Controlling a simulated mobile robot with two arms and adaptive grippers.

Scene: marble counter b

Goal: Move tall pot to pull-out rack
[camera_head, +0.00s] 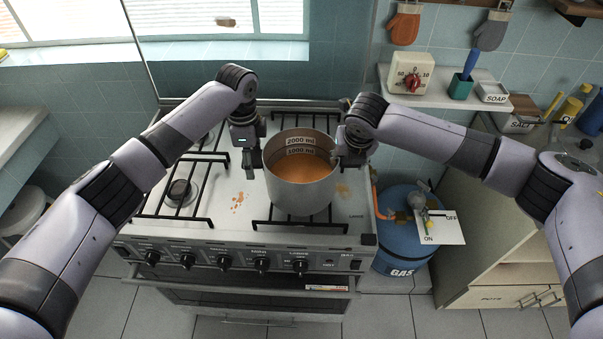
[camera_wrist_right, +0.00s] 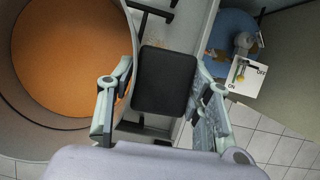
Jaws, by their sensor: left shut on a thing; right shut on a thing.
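The tall metal pot (camera_head: 301,197) is upright over the right front of the stove, with orange contents and 1000 ml and 2000 ml marks inside. I cannot tell if it rests on the grate. My left gripper (camera_head: 254,162) is shut at its left side; the part it holds is mostly hidden. My right gripper (camera_head: 345,156) is shut on the pot's right handle. In the right wrist view the black handle (camera_wrist_right: 165,78) lies between the fingers, beside the pot's round rim.
The stove (camera_head: 215,215) has black grates and front knobs. A blue gas cylinder (camera_head: 400,250) with an ON/OFF card stands between stove and right cabinet (camera_head: 480,210). A shelf (camera_head: 445,98) holds a timer and soap. Tiled floor in front is clear.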

